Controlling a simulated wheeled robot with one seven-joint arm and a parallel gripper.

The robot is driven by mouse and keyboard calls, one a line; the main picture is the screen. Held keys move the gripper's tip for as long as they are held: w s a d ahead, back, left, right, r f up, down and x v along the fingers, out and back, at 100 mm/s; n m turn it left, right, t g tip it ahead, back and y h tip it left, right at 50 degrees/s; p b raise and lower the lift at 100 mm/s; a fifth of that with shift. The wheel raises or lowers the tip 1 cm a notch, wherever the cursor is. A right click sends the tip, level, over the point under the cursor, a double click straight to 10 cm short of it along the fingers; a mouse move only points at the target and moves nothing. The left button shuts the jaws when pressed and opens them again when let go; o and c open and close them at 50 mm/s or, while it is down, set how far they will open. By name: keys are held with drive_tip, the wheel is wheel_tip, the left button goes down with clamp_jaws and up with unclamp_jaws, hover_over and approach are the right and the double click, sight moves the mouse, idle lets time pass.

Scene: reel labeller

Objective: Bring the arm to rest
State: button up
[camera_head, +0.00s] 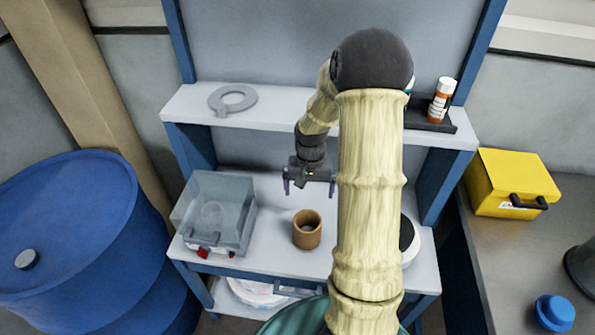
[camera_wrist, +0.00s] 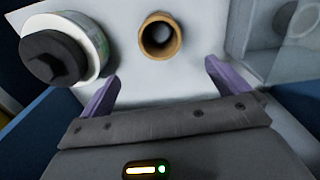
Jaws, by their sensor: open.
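My arm (camera_head: 368,190) rises from the bottom of the head view and bends over toward the workbench. My gripper (camera_head: 309,185) hangs above the bench, behind a brown ring-shaped core (camera_head: 307,231) in the head view. In the wrist view my gripper (camera_wrist: 160,92) shows two purple fingers spread apart with nothing between them. The brown core (camera_wrist: 161,37) stands on the bench beyond the fingertips, apart from them.
A clear-lidded box (camera_head: 213,215) stands left of the core. A white round item with a dark knob (camera_wrist: 62,50) is partly hidden by my arm in the head view. A blue drum (camera_head: 75,225) stands left.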

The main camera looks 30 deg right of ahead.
drive_tip(key=s+a+r+n+t, duration=0.1)
drive_tip(key=s+a+r+n, duration=0.2)
drive_tip(key=s+a, duration=0.3)
drive_tip(key=s+a+r+n+t, duration=0.1)
drive_tip(key=s+a+r+n, duration=0.2)
drive_tip(key=s+a+r, duration=0.3)
drive_tip(key=shift+s+a+r+t, duration=0.3)
drive_tip(key=shift+s+a, duration=0.1)
drive_tip(key=shift+a, duration=0.5)
idle(1.0)
